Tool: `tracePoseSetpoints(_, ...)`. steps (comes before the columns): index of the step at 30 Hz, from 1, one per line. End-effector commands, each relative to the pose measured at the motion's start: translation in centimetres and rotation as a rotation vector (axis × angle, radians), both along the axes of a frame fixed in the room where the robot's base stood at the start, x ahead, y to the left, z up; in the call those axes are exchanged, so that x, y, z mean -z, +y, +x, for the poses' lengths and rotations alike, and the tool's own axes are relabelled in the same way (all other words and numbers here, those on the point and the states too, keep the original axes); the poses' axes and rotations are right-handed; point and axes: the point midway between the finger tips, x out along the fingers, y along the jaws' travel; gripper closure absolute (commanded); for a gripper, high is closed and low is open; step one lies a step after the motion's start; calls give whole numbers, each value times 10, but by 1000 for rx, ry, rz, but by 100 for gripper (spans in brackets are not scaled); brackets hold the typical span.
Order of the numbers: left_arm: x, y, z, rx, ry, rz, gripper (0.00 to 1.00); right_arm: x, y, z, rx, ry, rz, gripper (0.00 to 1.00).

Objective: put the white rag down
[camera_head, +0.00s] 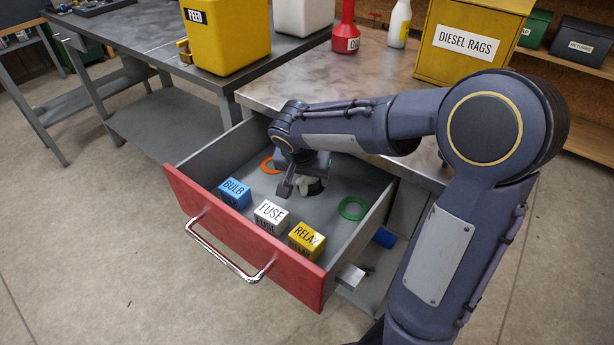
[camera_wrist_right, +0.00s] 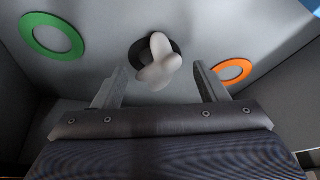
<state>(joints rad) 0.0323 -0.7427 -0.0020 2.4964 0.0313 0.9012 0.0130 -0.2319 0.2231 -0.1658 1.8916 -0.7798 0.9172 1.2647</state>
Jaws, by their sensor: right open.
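The white rag (camera_wrist_right: 155,66) is a small bunched cloth on the drawer floor. It lies on a black ring (camera_wrist_right: 172,46), covering part of it. In the head view the rag (camera_head: 304,183) shows only partly behind my right gripper (camera_head: 297,187), beside the black ring (camera_head: 316,187). My right gripper reaches down into the open drawer. In the wrist view its fingers (camera_wrist_right: 160,82) are spread, with the rag in the space between and just beyond the tips. I see no finger touching it. My left gripper is not in view.
The red-fronted drawer (camera_head: 185,197) holds a blue BULB box (camera_head: 234,193), white FUSE box (camera_head: 269,215), yellow RELAY box (camera_head: 305,240), green ring (camera_head: 341,208) and orange ring (camera_wrist_right: 247,69). A yellow DIESEL RAGS box (camera_head: 430,60) stands on the bench.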

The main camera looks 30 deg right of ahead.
Motion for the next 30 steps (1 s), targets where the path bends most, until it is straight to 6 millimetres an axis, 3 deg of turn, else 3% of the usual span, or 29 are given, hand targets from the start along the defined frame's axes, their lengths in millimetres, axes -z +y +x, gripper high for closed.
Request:
tracePoseSetpoints(6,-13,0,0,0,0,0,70,-48,13,-13,-2,-4,1,34)
tracePoseSetpoints(13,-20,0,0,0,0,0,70,-83,24,-23,-1,-3,1,34)
tracePoseSetpoints(18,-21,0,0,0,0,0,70,-93,27,-27,0,0,0,34)
tracePoseSetpoints(30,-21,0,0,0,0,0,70,-94,27,-28,0,0,0,34)
